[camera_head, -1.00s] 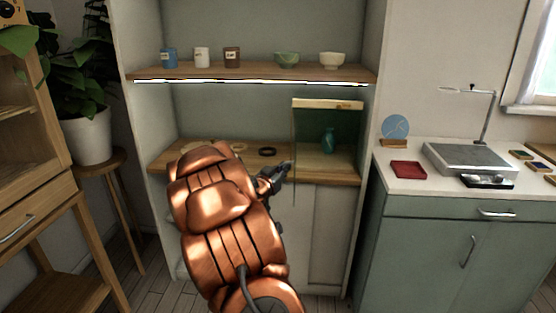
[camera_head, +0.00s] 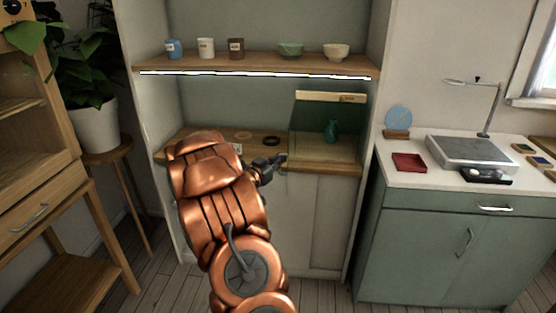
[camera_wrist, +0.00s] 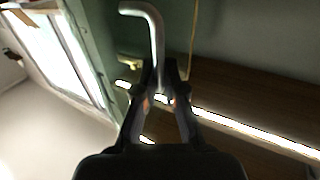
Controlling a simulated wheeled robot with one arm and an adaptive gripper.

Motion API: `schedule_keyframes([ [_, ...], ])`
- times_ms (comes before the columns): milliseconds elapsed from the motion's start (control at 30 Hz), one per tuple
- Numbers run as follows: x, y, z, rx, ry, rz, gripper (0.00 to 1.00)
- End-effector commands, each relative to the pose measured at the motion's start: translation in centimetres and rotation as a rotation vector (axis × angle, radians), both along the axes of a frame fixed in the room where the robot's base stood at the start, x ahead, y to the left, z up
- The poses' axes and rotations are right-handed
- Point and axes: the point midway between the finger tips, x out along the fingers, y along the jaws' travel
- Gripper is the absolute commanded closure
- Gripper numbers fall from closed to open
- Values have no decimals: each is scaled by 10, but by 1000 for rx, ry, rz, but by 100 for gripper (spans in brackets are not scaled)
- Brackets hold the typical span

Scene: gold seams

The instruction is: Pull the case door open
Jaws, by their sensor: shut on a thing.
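The glass case (camera_head: 345,99) stands on the right part of the lower wooden shelf, with a light top strip and a teal vase (camera_head: 331,131) inside. Its clear door is hard to make out in the head view, so I cannot tell its angle. My gripper (camera_head: 281,160) is at the case's front left, near the shelf edge. In the wrist view my gripper (camera_wrist: 162,80) is shut on a bent pale metal handle (camera_wrist: 153,22), whose upper end shows beyond the fingertips.
Rings (camera_head: 270,141) lie on the lower shelf left of the case. A green cabinet (camera_head: 430,235) is at right, a plant stool (camera_head: 110,158) at left. Floor shows in front.

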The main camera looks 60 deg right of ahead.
Motion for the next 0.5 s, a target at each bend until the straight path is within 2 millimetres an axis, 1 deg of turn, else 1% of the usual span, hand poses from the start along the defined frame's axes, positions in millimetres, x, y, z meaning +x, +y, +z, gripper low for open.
schedule_keyframes([
  [100,0,0,0,0,-1,1,100],
  [133,0,0,0,0,-1,1,89],
  [367,1,0,0,0,0,1,66],
  [500,1,0,0,1,0,2,66],
])
